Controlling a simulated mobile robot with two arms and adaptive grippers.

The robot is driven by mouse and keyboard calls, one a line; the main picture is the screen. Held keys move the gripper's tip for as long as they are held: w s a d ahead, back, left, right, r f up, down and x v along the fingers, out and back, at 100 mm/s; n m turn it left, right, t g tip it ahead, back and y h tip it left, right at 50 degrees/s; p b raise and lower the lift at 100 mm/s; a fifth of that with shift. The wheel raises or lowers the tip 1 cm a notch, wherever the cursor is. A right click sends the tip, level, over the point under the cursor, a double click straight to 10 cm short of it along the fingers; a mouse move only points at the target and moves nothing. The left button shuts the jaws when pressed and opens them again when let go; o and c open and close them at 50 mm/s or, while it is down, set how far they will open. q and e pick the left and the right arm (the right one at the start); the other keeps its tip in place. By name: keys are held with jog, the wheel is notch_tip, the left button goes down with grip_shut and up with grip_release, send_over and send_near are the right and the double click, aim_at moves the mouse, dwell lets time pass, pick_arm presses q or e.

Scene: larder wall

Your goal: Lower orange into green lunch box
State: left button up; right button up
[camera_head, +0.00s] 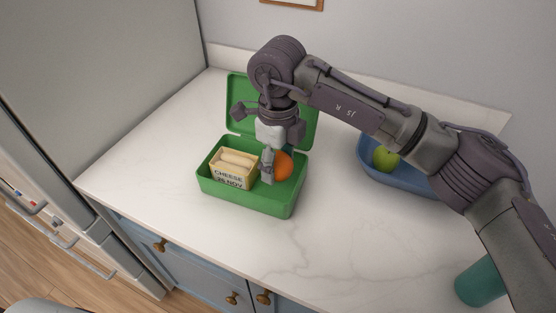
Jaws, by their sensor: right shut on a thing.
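The green lunch box (246,201) stands open on the white counter, with its lid (235,88) raised at the back. The orange (285,166) is at the right part of the box, within the outline of its opening. My right gripper (275,168) comes down from above and is shut on the orange. One finger shows at the orange's left side; the rest of the grip is hidden. I cannot tell whether the orange touches the box floor. A cheese pack (232,173) with a printed label sits in the left part of the box. My left gripper is not in view.
A blue bowl (371,174) holding a green apple (385,158) is at the right, partly behind my right arm. A teal cup (480,284) stands at the front right. The counter (330,235) in front of the bowl is clear. A grey fridge (95,85) borders the left.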

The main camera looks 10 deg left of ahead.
aim_at(278, 189)
jog(key=shift+f+b, duration=2.2)
jog(key=shift+f, duration=0.45)
dwell(0.9)
dwell(0.4)
jog(key=o, duration=1.3)
